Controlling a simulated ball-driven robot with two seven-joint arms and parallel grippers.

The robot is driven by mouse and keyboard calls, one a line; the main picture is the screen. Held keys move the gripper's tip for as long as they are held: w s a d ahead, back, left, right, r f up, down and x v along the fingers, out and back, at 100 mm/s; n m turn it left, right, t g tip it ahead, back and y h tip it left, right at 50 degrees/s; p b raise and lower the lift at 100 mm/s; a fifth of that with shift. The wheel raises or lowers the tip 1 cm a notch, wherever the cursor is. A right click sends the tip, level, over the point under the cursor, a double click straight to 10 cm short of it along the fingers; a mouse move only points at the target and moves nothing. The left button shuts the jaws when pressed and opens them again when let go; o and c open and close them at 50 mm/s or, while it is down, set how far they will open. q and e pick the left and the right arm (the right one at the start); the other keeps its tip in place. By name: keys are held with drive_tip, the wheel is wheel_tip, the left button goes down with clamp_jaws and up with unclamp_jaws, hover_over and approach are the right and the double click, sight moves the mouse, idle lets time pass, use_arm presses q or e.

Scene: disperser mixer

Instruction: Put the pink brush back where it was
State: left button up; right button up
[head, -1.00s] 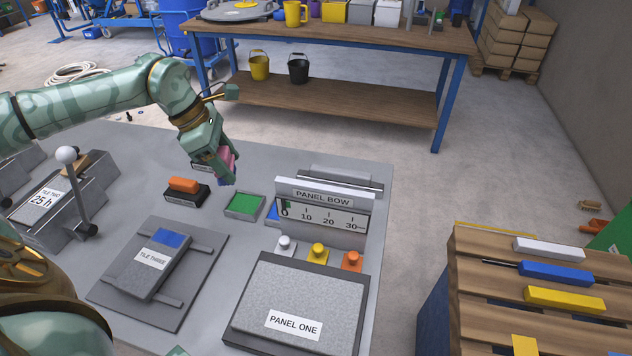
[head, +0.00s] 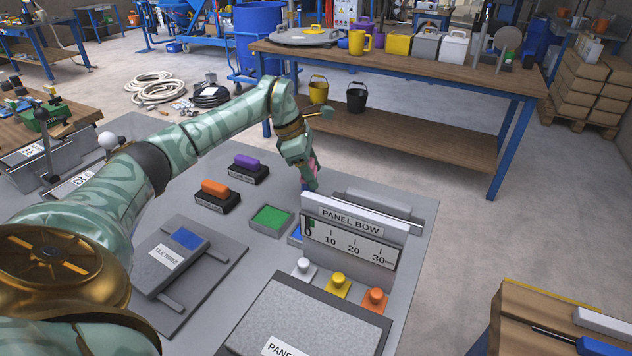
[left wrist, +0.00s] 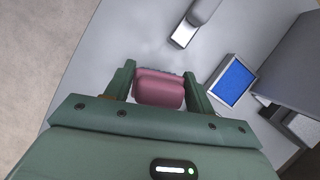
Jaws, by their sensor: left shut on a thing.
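The pink brush (left wrist: 160,88) is between the two fingers of my left gripper (left wrist: 158,82), which is shut on it, in the left wrist view. In the head view my left gripper (head: 308,180) is over the grey table, just behind and left of the panel bow gauge (head: 350,230); only a sliver of pink (head: 314,164) shows past the fingers. A blue pad (left wrist: 233,80) lies on the table to the right of the brush in the left wrist view. My right gripper is not in view.
Purple (head: 247,160) and orange (head: 215,187) brushes sit on dark holders left of my gripper. A green pad (head: 271,217) lies in front of them. White, yellow and orange knobs (head: 338,281) stand before the gauge. A wooden bench (head: 390,135) stands behind.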

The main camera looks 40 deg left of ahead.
use_arm(q)
drive_tip(key=shift+w+f, duration=0.2)
drive_tip(key=shift+f, duration=0.1)
wheel_tip(320, 180, down, 3)
drive_tip(key=shift+r+b, duration=0.1)
drive_tip(key=shift+b, duration=0.75)
drive_tip(key=shift+a+f, duration=0.1)
drive_tip(key=shift+f, duration=0.2)
drive_tip(key=shift+r, duration=0.25)
drive_tip(key=shift+c, duration=0.4)
drive_tip(key=shift+f, duration=0.2)
drive_tip(key=o, duration=1)
drive_tip(key=shift+c, duration=0.2)
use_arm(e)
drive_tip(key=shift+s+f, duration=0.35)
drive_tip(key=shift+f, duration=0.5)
use_arm(q)
drive_tip(key=p+v, duration=0.4)
drive_tip(key=v, duration=0.8)
drive_tip(key=shift+r, duration=0.2)
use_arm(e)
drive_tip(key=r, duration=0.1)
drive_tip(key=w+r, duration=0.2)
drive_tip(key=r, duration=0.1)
